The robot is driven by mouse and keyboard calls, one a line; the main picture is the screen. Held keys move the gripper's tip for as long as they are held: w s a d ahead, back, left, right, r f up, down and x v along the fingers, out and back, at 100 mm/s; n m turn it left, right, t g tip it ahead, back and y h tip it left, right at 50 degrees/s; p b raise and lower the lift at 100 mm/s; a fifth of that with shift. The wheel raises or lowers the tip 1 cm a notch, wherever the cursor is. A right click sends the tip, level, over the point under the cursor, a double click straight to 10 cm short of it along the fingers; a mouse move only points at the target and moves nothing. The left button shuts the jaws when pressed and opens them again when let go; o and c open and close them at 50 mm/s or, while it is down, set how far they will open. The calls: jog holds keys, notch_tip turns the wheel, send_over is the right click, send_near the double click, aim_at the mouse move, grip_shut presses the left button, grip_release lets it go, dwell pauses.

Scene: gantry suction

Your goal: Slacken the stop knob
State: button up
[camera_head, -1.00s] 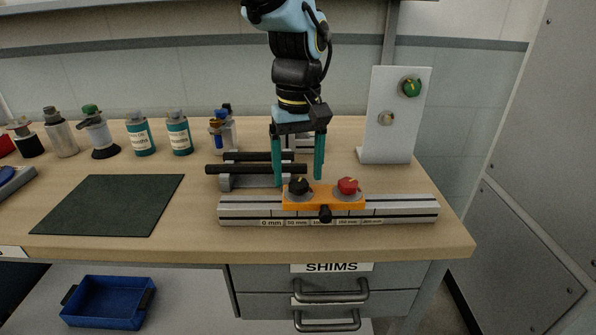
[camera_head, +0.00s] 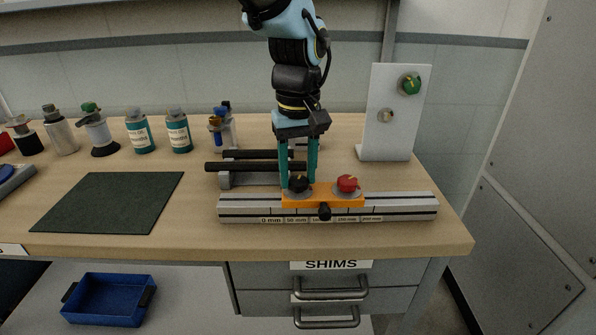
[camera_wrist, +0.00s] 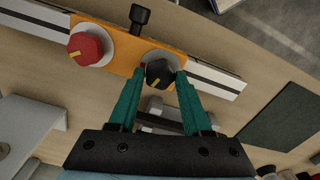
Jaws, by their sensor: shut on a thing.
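An orange carriage (camera_head: 323,202) sits on a grey rail (camera_head: 405,207) with millimetre labels along its front. On top it carries a black knob (camera_head: 299,182) at left and a red knob (camera_head: 347,184) at right. A smaller black knob (camera_head: 324,213) sticks out of its front. My gripper (camera_head: 298,186), with green fingers pointing down, is shut on the left black knob. In the wrist view the fingertips touch opposite sides of this black knob (camera_wrist: 159,75). Its pale pointer mark shows there. The red knob (camera_wrist: 86,47) stands apart from the fingers.
Dark bars on a grey stand (camera_head: 226,180) lie just behind the rail. A white upright panel (camera_head: 397,135) with a green knob (camera_head: 410,83) stands at back right. Bottles (camera_head: 141,133) line the back left. A dark mat (camera_head: 110,203) lies left, with bare table around it.

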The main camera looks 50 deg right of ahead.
grip_shut()
jog(key=n+p, duration=0.1)
jog(key=n, duration=0.2)
jog(key=shift+r+n+p, duration=0.1)
jog(key=shift+n+p, duration=0.2)
jog(key=shift+p, duration=0.1)
jog(key=shift+n+p, duration=0.6)
jog(key=shift+n, duration=0.9)
jog(key=o, duration=1)
grip_release()
